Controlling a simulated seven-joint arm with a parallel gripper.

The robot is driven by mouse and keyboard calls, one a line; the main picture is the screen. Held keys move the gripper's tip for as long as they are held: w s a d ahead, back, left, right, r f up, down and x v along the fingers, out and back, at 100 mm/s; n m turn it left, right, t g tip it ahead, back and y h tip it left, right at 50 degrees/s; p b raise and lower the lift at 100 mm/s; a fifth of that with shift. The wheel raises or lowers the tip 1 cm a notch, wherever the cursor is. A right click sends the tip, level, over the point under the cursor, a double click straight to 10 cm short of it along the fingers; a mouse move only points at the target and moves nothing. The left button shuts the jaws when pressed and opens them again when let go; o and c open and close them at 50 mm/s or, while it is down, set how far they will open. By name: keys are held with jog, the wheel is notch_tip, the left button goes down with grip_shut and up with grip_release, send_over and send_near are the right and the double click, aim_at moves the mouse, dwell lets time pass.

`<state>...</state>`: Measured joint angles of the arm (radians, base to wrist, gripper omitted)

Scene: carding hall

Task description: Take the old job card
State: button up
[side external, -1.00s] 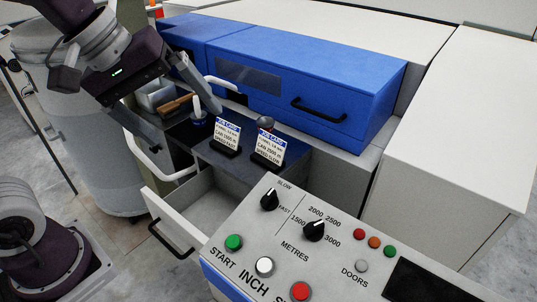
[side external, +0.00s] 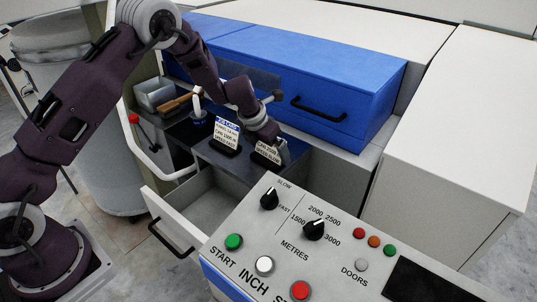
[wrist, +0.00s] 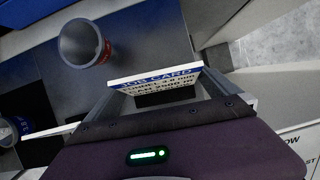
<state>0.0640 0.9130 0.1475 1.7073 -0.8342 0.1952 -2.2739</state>
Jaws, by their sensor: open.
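Two job cards stand in black holders on the dark shelf (side external: 205,150). The left card (side external: 227,131) is upright with a blue header, its small print hard to read. The right card (side external: 266,152) is partly covered by my gripper (side external: 281,150), which has come down on it from behind. In the wrist view, a job card (wrist: 155,80) with a blue header and lines on funnel and can stands between the open fingers of my gripper (wrist: 165,98). I cannot tell whether the fingers touch it. Which card is the old one is not clear.
A metal cup (wrist: 82,43) stands close behind the card. A brown-handled tool (side external: 176,104) and a grey bin (side external: 154,94) are at the shelf's left. An open drawer (side external: 171,226) juts out in front, beside the control panel (side external: 330,250). The blue cover (side external: 300,80) rises behind.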

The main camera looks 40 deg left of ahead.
jog(key=c, duration=1.1)
